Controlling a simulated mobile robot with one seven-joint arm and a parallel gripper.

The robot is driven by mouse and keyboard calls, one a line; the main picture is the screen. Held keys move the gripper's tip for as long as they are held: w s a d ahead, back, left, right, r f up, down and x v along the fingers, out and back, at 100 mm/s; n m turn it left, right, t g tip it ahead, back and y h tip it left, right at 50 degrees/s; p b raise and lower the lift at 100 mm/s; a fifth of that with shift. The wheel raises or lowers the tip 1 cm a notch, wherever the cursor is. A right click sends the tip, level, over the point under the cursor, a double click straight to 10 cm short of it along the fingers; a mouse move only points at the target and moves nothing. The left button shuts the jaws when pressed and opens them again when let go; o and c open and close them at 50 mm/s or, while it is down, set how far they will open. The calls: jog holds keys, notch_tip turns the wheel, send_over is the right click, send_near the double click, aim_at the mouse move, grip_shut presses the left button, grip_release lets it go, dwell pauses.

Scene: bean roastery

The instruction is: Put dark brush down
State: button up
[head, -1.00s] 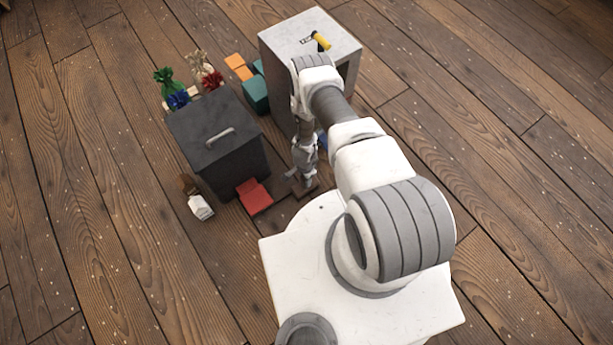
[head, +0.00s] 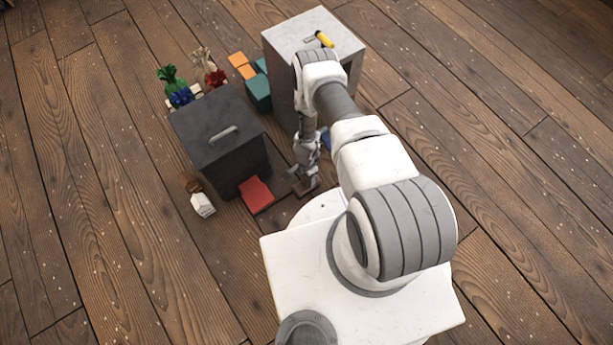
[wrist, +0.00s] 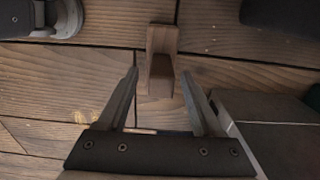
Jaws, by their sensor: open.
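The dark brush, a brown wooden block with a darker piece on its front (wrist: 160,72), stands at the fingertips in the wrist view. In the head view a small brown part of it (head: 305,188) shows just below my gripper, close to my base. My gripper (wrist: 160,76) is open, with one finger on each side of the brush. Gaps show between the brush and both fingers, so it is not clamped. The brush appears to be on the plank floor; its lower contact is hard to see. In the head view my gripper (head: 301,178) points down, partly hidden by my arm.
A dark grey lidded box (head: 222,136) and a red block (head: 257,194) are left of my gripper. A white carton (head: 203,205) lies farther left. A light grey cabinet (head: 300,38) with a yellow-handled tool (head: 324,39) stands behind. Tied bags (head: 172,79) and teal blocks (head: 258,92) are beyond.

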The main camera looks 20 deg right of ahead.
jog(key=w+a+r+n+t+y+p, duration=0.15)
jog(key=w+r, duration=0.35)
jog(key=r, duration=1.2)
jog(key=w+a+r+n+t+p, duration=0.1)
jog(key=w+r+n, duration=0.25)
jog(key=r, duration=1.45)
jog(key=w+a+r+n+t+p, duration=0.15)
jog(key=w+r, duration=0.35)
jog(key=r, duration=1.2)
jog(key=s+d+r+n, duration=0.15)
jog(key=s+r, duration=0.35)
jog(key=r, duration=0.5)
jog(key=s+r+n, duration=0.3)
jog(key=s+r, duration=0.2)
jog(key=r, duration=0.5)
jog(key=s+d+r+n, duration=0.1)
jog(key=s+r, duration=0.2)
jog(key=s, duration=0.5)
jog(key=s+d+r+n+t+h, duration=0.1)
jog(key=s+r, duration=0.3)
jog(key=s, duration=0.5)
jog(key=shift+s+d+r+n+t, duration=0.2)
jog(key=shift+d+n+t, duration=0.1)
jog(key=shift+n, duration=0.4)
